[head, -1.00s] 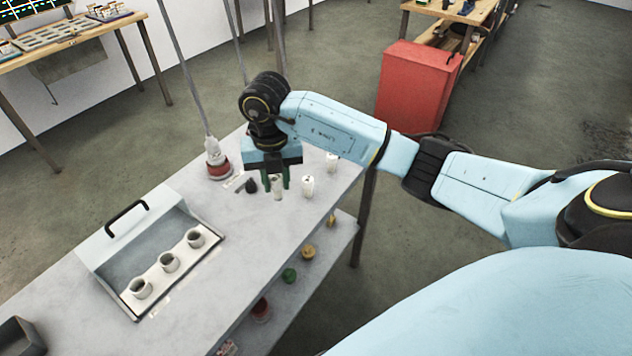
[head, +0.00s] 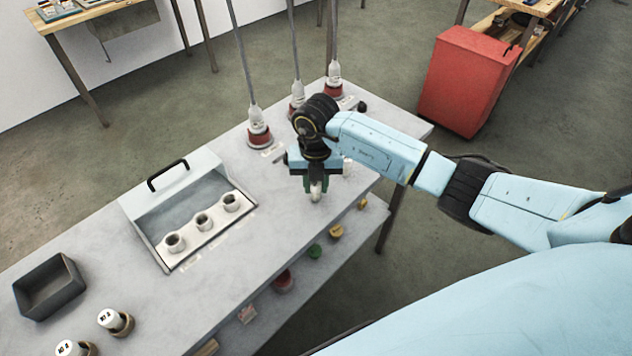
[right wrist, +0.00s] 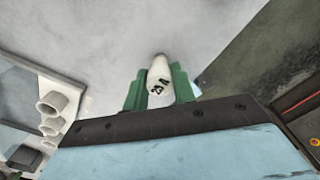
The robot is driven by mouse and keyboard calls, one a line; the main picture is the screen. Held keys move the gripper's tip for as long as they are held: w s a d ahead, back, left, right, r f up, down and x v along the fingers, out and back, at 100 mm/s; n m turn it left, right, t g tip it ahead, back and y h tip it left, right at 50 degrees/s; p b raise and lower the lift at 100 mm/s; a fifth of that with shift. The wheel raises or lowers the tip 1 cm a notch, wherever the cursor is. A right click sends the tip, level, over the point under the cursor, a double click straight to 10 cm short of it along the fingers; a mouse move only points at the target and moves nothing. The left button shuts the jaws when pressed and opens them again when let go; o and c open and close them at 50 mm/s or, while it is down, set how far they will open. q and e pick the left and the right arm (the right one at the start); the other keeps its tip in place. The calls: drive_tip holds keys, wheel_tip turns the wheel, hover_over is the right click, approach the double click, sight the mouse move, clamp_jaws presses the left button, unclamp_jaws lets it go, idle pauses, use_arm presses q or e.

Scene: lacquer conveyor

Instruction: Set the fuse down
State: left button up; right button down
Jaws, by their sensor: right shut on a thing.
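A white fuse (head: 316,190) with dark markings is held between the green fingers of my right gripper (head: 316,184). It also shows in the right wrist view, where the fuse (right wrist: 159,76) sits between the two green fingers (right wrist: 159,90). The gripper points down over the grey bench (head: 262,222), right of the fuse box. I cannot tell whether the fuse's lower end touches the bench. My left gripper is not in view.
Red-based posts with cables (head: 259,135) stand along the bench's back edge. A dark tray (head: 48,286) and two labelled fuses (head: 115,321) in brown holders are at the left. Coloured knobs (head: 315,252) lie on the lower shelf. A red cabinet (head: 467,82) stands beyond the bench.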

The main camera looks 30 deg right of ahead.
drive_tip(key=c, duration=1.1)
unclamp_jaws()
drive_tip(key=shift+f, duration=0.15)
drive_tip(key=shift+c, duration=0.2)
wheel_tip(320, 180, up, 12)
drive_tip(key=shift+r, duration=0.2)
